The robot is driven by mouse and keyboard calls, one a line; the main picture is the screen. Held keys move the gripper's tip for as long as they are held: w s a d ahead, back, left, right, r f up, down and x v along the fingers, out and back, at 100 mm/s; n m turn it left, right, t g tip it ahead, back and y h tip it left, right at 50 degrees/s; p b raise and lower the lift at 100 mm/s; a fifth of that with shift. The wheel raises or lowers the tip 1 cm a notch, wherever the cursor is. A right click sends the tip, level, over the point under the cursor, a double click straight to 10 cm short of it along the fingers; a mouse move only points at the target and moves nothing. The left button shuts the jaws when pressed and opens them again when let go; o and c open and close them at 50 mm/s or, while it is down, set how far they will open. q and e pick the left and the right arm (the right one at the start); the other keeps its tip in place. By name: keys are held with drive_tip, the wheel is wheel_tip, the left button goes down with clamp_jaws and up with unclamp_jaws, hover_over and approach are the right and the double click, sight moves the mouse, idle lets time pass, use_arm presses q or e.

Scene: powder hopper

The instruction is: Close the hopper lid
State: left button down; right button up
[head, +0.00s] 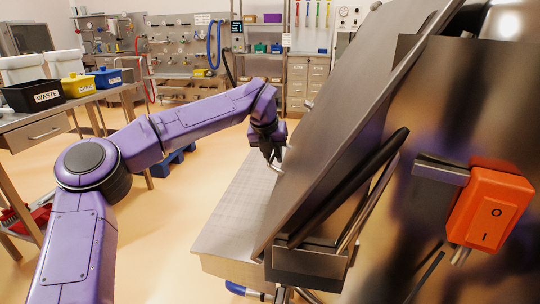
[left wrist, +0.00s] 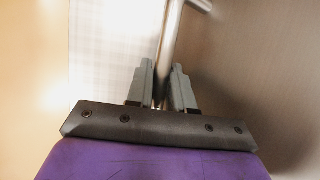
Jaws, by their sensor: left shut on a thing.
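The hopper lid (head: 345,110) is a large grey metal plate at the right of the head view, standing open and steeply tilted. A bar handle is fixed on its left face; the handle (left wrist: 171,40) shows in the left wrist view, running between my fingers. My left gripper (head: 274,152) is at the lid's left side and is shut on this handle; its fingers show close in the left wrist view (left wrist: 161,85). The hopper body (head: 470,110) is the dark shiny metal at the far right. Its opening is hidden. My right gripper is not in view.
An orange switch box (head: 490,209) is on the hopper's front. A workbench (head: 40,135) with a black waste bin (head: 33,96), a yellow bin (head: 77,86) and a blue bin (head: 106,78) stands at left. Open floor lies between.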

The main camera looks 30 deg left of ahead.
use_arm(q)
drive_tip(key=shift+d+f, duration=0.25)
drive_tip(key=c, duration=1.4)
unclamp_jaws()
drive_tip(key=shift+w+d, duration=0.1)
drive_tip(key=p+v, duration=0.1)
drive_tip(key=v, duration=0.9)
drive_tip(key=shift+r, duration=0.35)
drive_tip(key=shift+f, duration=0.1)
